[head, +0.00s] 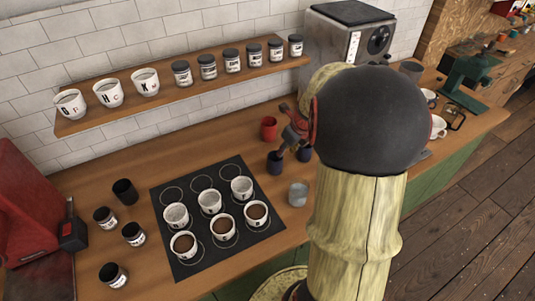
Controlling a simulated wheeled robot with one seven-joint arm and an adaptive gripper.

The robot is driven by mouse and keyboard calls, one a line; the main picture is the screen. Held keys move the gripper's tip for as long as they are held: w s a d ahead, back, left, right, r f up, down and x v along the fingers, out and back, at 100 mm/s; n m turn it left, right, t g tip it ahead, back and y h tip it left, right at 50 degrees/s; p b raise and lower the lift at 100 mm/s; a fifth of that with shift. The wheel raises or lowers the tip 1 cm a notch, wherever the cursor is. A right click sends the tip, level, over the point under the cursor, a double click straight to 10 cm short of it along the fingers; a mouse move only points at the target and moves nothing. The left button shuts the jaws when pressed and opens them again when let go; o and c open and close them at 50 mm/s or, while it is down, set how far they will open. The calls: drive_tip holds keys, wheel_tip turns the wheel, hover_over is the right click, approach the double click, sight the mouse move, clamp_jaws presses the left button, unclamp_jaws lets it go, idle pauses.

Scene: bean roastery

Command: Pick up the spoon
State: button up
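I cannot make out a spoon in the head view; my arm hides part of the counter. My gripper (284,150) is small and partly covered by my arm. It points down over the counter beside two dark blue cups (275,163), behind the black mat. Whether its fingers are open or shut, or hold anything, cannot be told. A grey metallic cup (298,194) stands on the counter just right of the mat, in front of the gripper.
A black mat (186,260) bears several white cups, some with brown contents. A red cup (269,128) stands behind the gripper. A wall shelf (170,100) holds cups and jars. Dark jars (105,217) stand left. A grey machine (345,45) stands at the back.

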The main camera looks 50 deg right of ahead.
drive_tip(key=shift+w+b+x, duration=0.2)
drive_tip(key=shift+b+x, duration=1.1)
drive_tip(key=shift+x, duration=2.65)
drive_tip(key=shift+d+r, duration=0.15)
drive_tip(key=shift+d, duration=0.05)
drive_tip(key=shift+c, duration=1.3)
drive_tip(key=c, duration=0.4)
clamp_jaws()
